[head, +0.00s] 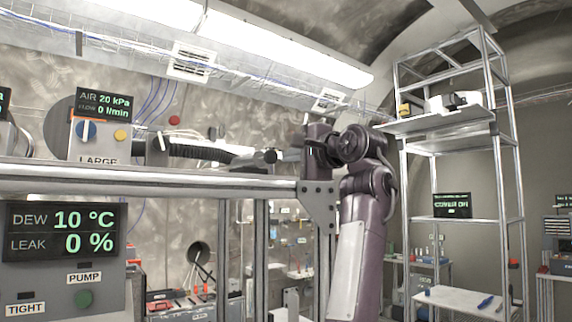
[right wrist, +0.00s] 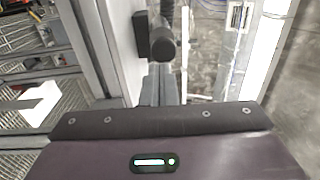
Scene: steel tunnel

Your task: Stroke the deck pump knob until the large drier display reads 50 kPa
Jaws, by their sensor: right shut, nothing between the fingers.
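The large drier display (head: 104,105) reads AIR 20 kPa and FLOW 0 l/min, above a box (head: 97,143) labelled LARGE with a blue dial (head: 86,131) and a yellow button. A dark knob (head: 265,157), which looks like the deck pump knob, sits above the rail at the end of a ribbed black part. The knob (right wrist: 162,43) also shows in the right wrist view, just beyond my right gripper (right wrist: 160,88), whose fingers are shut and empty. In the head view the right gripper (head: 288,155) is beside the knob; contact cannot be told. My left gripper is not in view.
A metal rail (head: 180,181) runs across under the knob. A tall shelf frame (head: 440,126) stands at the right. Free air lies above the rail.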

